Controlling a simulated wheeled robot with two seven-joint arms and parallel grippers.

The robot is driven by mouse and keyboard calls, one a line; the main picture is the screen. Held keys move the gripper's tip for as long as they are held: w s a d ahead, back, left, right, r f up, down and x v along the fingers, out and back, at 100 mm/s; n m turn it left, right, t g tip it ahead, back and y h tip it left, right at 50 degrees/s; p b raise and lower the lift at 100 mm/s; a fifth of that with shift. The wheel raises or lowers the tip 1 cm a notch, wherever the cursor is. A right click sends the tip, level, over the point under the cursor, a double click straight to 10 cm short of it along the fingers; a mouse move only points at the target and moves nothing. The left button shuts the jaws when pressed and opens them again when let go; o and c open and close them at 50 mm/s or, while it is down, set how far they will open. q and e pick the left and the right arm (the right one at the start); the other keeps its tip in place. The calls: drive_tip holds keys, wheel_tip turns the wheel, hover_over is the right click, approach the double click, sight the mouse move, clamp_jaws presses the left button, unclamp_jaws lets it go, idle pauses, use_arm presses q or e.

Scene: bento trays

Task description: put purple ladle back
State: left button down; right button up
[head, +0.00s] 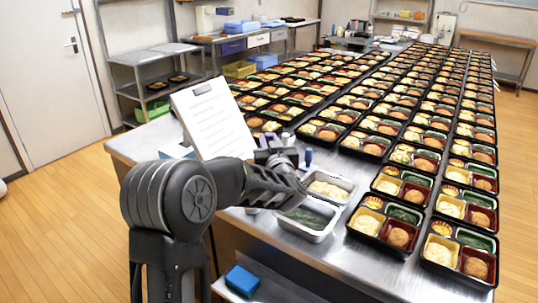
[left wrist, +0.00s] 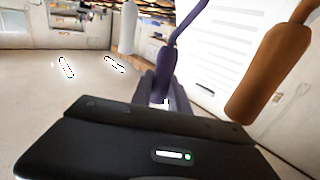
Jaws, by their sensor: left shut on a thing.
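The purple ladle (left wrist: 162,68) shows in the left wrist view, its thick handle between my fingers and its thin shaft curving up to the right. My left gripper (left wrist: 166,95) is shut on that handle. In the head view my left gripper (head: 278,150) is above the near left part of the steel table, beside two metal food pans. The ladle's bowl is hidden. My right gripper is not in view.
In the left wrist view an orange-brown handle (left wrist: 268,75) hangs close at right and a white handle (left wrist: 128,28) farther left. A clipboard (head: 213,120) stands behind my gripper. Metal pans of pale food (head: 345,201) and greens (head: 318,236) sit by the edge; bento trays (head: 372,240) fill the table.

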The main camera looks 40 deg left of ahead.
use_arm(q)
drive_tip(key=shift+f, duration=1.8)
drive_tip(key=shift+f, duration=0.25)
drive_tip(key=c, duration=1.3)
unclamp_jaws()
drive_tip(key=shift+r, duration=0.1)
